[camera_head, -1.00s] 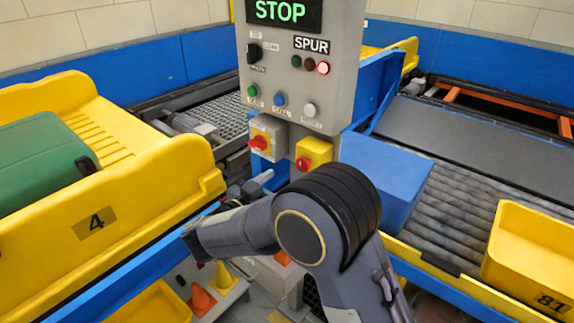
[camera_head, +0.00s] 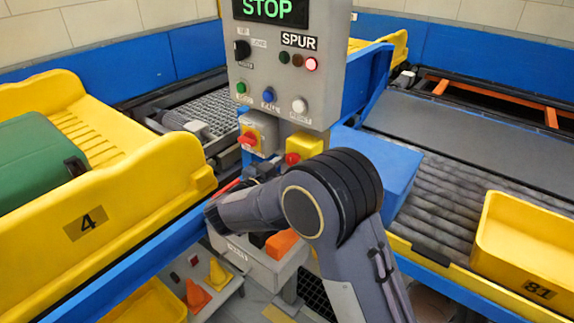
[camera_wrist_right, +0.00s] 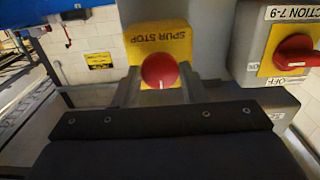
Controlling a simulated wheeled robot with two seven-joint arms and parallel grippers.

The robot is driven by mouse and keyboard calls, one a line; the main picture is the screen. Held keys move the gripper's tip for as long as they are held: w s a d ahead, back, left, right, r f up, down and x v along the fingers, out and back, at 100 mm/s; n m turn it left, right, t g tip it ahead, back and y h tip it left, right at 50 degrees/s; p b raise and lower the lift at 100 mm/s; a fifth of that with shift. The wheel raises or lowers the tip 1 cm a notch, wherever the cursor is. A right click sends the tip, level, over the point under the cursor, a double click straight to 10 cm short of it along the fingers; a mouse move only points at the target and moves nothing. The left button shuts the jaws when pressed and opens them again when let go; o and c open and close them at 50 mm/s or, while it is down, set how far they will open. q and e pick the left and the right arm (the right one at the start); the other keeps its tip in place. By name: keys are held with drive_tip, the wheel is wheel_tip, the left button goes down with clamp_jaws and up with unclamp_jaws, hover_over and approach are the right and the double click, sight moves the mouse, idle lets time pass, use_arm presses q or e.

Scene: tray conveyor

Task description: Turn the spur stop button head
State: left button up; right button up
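The spur stop is a yellow box (camera_wrist_right: 182,36) with a round red button head (camera_wrist_right: 160,70), its "SPUR STOP" label upside down in the wrist view. In the head view the yellow box (camera_head: 305,145) is on the lower right of the control panel, and the red head (camera_head: 291,158) faces forward. My right gripper (camera_wrist_right: 160,88) is open, one grey finger on each side of the red head in the picture. I cannot tell whether the fingers touch it. In the head view my right forearm hides most of that gripper. My left gripper is not in view.
A similar red rotary switch (camera_wrist_right: 295,52) sits beside it on a yellow plate. The grey panel (camera_head: 285,75) above shows a green STOP display (camera_head: 270,10) and smaller buttons. A yellow tray (camera_head: 110,185) stands left, a blue box (camera_head: 385,170) right, an open grey bin (camera_head: 255,258) below.

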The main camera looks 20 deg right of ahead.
drive_tip(key=c, duration=0.4)
drive_tip(key=m+b, duration=0.3)
drive_tip(key=shift+f, duration=0.2)
drive_tip(key=m+b, duration=0.2)
drive_tip(key=shift+m, duration=0.3)
drive_tip(key=shift+r+m+b, duration=0.15)
drive_tip(key=shift+m+b, duration=0.75)
drive_tip(key=o, duration=1)
